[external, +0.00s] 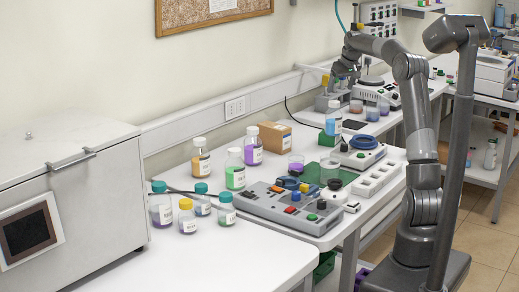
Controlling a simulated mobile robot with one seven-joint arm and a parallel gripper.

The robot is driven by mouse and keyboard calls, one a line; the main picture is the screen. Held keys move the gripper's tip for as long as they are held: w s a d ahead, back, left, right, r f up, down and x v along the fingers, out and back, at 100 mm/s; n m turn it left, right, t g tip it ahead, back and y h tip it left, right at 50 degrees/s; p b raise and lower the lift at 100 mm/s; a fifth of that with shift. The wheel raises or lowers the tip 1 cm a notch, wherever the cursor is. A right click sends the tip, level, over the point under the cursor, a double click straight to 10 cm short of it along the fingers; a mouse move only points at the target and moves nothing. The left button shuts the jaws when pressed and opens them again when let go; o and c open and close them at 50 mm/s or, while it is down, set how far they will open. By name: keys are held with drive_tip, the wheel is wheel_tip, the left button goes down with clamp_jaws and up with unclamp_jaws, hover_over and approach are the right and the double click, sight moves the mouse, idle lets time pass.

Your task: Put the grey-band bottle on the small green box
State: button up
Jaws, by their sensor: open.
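A bottle with blue contents, a pale label and a light grey-white top (334,118) stands upright. It appears to rest on a small green box (328,139), whose green side shows below it. The bottle seems to be the grey-band one, but the band is too small to make out surely. My gripper (337,89) is open, pointing down just above the bottle's top and apart from it as far as I can tell. The fingertips are small and partly hidden against the grey equipment behind.
Several capped bottles (235,170) stand on the near bench, with a cardboard box (268,136) behind them. Beakers (372,113) stand to the right.

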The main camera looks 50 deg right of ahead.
drive_tip(key=s+a+r+n, duration=0.1)
drive_tip(key=s+a+r, duration=0.15)
drive_tip(key=a, duration=0.65)
drive_tip(key=s+a+r+n, duration=0.1)
drive_tip(key=s+a, duration=0.2)
drive_tip(key=a, duration=0.7)
drive_tip(key=s+a+r, duration=0.2)
drive_tip(key=s+a, duration=0.1)
drive_tip(key=a, duration=0.6)
drive_tip(key=s+a+f+n, duration=0.1)
drive_tip(key=s+a+f, duration=0.4)
drive_tip(key=s+a, duration=0.3)
drive_tip(key=s+a+f+n+t+y, duration=0.1)
drive_tip(key=s+a+f, duration=0.4)
drive_tip(key=s, duration=1)
drive_tip(key=a, duration=0.3)
drive_tip(key=shift+f+t+y, duration=0.25)
drive_tip(key=shift+t+y, duration=0.05)
